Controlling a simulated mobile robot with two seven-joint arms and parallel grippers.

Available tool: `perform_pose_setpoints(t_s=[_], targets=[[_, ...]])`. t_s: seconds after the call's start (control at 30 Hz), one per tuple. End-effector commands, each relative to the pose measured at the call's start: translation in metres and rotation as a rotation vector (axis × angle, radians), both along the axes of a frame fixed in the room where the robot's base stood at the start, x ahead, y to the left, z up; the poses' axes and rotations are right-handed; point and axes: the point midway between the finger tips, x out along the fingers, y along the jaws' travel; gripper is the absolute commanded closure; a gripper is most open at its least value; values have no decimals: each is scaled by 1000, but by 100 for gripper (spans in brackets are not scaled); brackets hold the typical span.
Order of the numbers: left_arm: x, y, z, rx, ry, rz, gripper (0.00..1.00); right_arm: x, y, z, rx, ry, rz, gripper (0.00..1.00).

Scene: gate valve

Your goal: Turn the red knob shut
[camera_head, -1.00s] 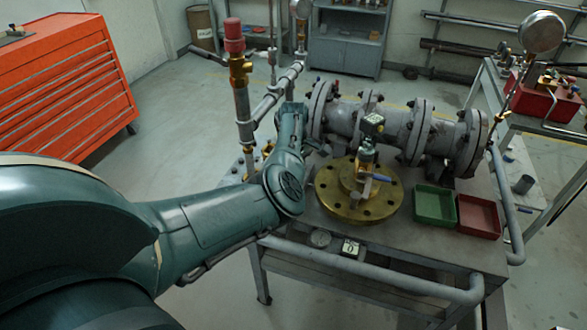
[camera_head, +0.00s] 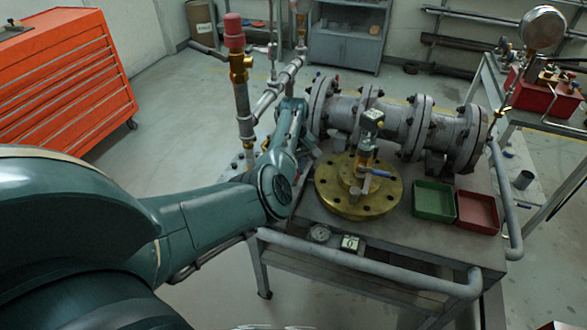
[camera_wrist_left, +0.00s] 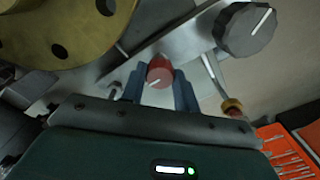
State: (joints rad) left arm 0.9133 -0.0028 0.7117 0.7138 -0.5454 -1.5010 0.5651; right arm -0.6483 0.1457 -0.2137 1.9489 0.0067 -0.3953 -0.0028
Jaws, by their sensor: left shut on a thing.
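The red knob (camera_wrist_left: 160,71) has a white line on its face and sits between the two blue-grey fingers of my left gripper (camera_wrist_left: 160,84) in the left wrist view. The fingers are shut on it from both sides. The white line slants, running from lower left to upper right. In the head view my left arm reaches over the table, and the arm hides the red knob and most of the gripper. My right gripper is in neither view.
A dark grey knob (camera_wrist_left: 246,29) with a white line is close by. A brass flange (camera_head: 335,200) stands right of my arm, with a grey flanged pipe (camera_head: 392,125) behind it. A vertical pipe (camera_head: 243,112) rises beside the arm. Green (camera_head: 433,201) and red trays (camera_head: 478,212) lie at right.

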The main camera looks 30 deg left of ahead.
Motion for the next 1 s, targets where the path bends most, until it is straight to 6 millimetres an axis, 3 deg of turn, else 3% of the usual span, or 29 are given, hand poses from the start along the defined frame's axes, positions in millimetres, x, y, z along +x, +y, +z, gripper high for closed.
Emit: perform_pose_setpoints(t_s=[0.23,0.27,0.5,0.83,1.0], targets=[[0,-1,0,-1,1,-3,92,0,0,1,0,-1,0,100],[0,-1,0,-1,1,-3,69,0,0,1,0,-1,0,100],[0,0,0,0,0,-1,49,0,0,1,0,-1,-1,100],[0,0,4,1,-1,0,48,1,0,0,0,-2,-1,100],[1,0,25,2,-5,2,48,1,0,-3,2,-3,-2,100]])
